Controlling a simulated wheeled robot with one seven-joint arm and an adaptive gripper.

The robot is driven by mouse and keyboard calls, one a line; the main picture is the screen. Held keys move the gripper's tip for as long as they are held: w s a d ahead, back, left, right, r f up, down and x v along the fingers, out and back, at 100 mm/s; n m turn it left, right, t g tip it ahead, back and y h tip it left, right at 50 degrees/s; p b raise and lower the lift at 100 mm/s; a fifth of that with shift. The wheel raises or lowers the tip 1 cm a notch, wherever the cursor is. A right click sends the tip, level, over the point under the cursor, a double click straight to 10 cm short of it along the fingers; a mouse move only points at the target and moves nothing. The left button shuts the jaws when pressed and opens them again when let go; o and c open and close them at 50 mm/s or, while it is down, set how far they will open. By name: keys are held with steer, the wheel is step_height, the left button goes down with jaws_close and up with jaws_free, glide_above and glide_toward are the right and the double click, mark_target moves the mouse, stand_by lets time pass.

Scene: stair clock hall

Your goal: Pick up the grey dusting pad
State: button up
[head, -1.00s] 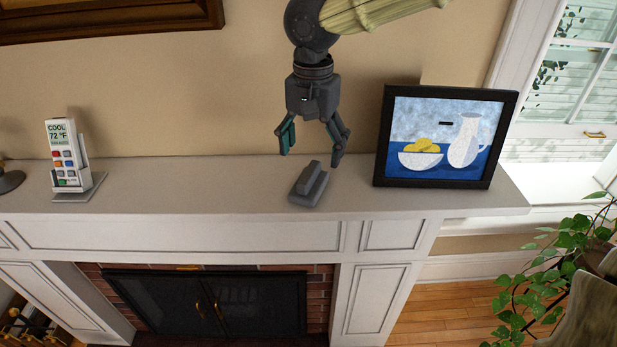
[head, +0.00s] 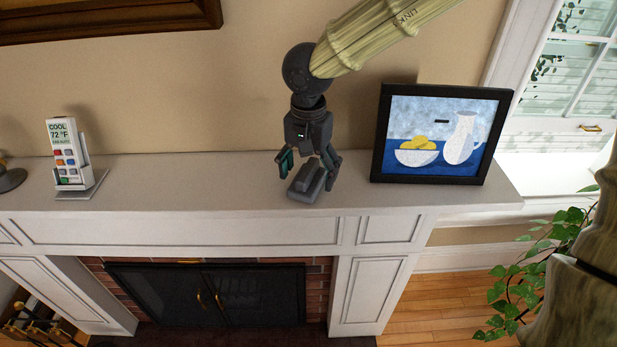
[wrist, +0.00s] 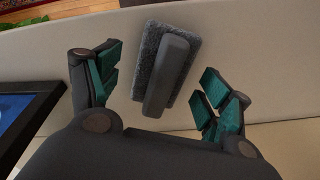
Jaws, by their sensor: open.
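The grey dusting pad (head: 308,186) lies on the white mantel shelf (head: 232,195), near its front edge. It has a fuzzy grey base with a smooth raised grip bar on top. In the wrist view the pad (wrist: 151,57) lies between the two finger pads, with a gap on each side. My gripper (head: 307,170) points down just above and around the pad, open and empty. In the wrist view my gripper (wrist: 160,85) shows its green-lined fingers spread. Whether the fingertips reach beside the grip bar is hard to tell.
A framed still-life picture (head: 438,134) stands on the mantel to the right, close to my gripper. A remote in a holder (head: 68,160) stands at the left. The mantel between is clear. The wall is close behind; a fireplace (head: 205,296) is below.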

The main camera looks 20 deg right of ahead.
mark_target(308, 169)
steer(key=c, duration=1.2)
steer(key=shift+w, duration=0.1)
steer(key=shift+r+b, duration=0.5)
steer(key=shift+r, duration=0.4)
steer(key=shift+r+b, duration=0.35)
steer(key=shift+r, duration=0.5)
steer(key=s+a+b, duration=0.1)
steer(key=s, duration=0.4)
steer(key=s+a+r+b, duration=0.1)
steer(key=s+a, duration=0.1)
steer(key=s, duration=0.3)
steer(key=s+a+b, duration=0.1)
steer(key=s+b, duration=0.1)
steer(key=s, duration=0.3)
steer(key=shift+s+a+r, duration=0.2)
steer(key=shift+s+r, duration=0.05)
